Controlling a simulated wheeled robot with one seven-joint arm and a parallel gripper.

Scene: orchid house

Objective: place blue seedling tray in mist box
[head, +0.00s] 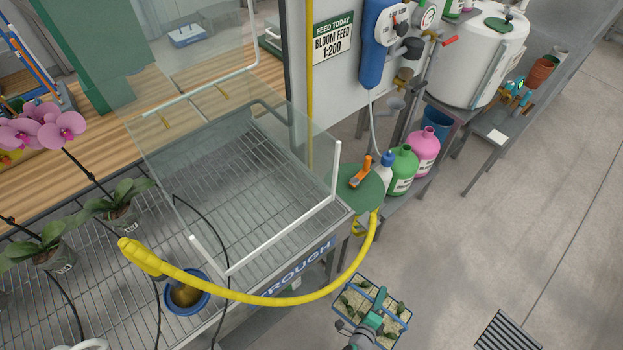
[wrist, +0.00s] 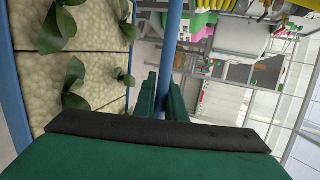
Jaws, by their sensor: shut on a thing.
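The blue seedling tray (head: 380,297) holds several small green seedlings in pale cubes. It hangs over the floor at the bottom of the head view, apart from the bench. My gripper (head: 370,322) is shut on the tray's blue bar handle. In the wrist view my green fingers (wrist: 155,98) close around this bar (wrist: 173,45), and the tray's seedling cells (wrist: 85,60) fill the left. A clear-walled box with white edging (head: 285,236), apparently the mist box, stands on the slatted bench. A clear panel stands raised at its back. The box looks empty inside.
A yellow hose (head: 290,300) loops across the box's front, between it and the tray. A blue pot (head: 187,297) and potted orchids (head: 120,214) stand left on the bench. Bottles (head: 403,170) stand right of the box. The floor at right is mostly clear.

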